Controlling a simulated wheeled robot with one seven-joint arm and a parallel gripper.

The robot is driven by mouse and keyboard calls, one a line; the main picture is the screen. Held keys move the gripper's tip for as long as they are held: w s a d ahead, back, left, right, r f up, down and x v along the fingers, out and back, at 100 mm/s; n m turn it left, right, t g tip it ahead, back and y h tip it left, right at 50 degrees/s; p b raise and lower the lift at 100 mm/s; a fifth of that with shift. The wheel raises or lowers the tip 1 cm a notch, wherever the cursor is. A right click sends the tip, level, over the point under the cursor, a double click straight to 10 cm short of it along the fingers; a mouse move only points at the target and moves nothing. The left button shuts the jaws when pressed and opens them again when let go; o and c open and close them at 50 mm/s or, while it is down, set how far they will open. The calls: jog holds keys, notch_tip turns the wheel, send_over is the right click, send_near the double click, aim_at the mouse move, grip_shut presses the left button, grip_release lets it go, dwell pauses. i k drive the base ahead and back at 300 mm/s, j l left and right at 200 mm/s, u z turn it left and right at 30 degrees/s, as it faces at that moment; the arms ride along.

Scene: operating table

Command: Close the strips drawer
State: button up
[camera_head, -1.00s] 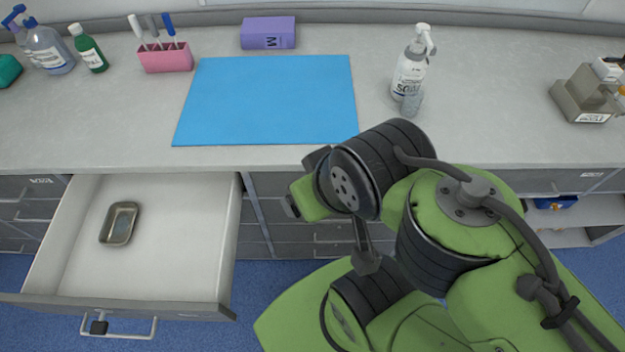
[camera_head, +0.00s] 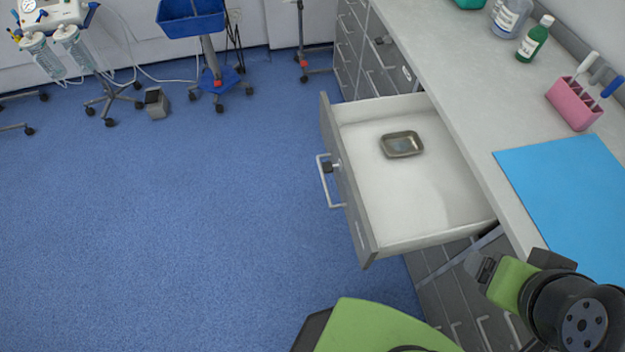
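An open drawer (camera_head: 440,203) sticks well out from the cabinet under the counter; its label cannot be read. It has a grey front (camera_head: 345,185) with a silver bar handle (camera_head: 324,182) and a dark block beside the handle. A small metal tray (camera_head: 402,144) lies inside, towards the back left. My gripper (camera_head: 481,268) shows at the lower right, by the counter edge near the drawer's near side, apart from the handle. Its fingers are small and dark, and I cannot tell whether they are open or shut.
Blue floor (camera_head: 180,230) in front of the drawer is clear. The counter (camera_head: 450,80) holds a blue mat (camera_head: 570,180), a pink holder (camera_head: 574,103) and a green bottle (camera_head: 535,40). A blue-basin stand (camera_head: 193,18) and wheeled equipment stand at the back left.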

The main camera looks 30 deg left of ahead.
aim_at(431, 197)
jog(key=u, duration=1.2)
jog(key=i+j+u, duration=0.45)
jog(key=j, duration=0.3)
jog(key=i+j+u, duration=0.45)
jog(key=i, duration=0.3)
jog(key=j, duration=0.1)
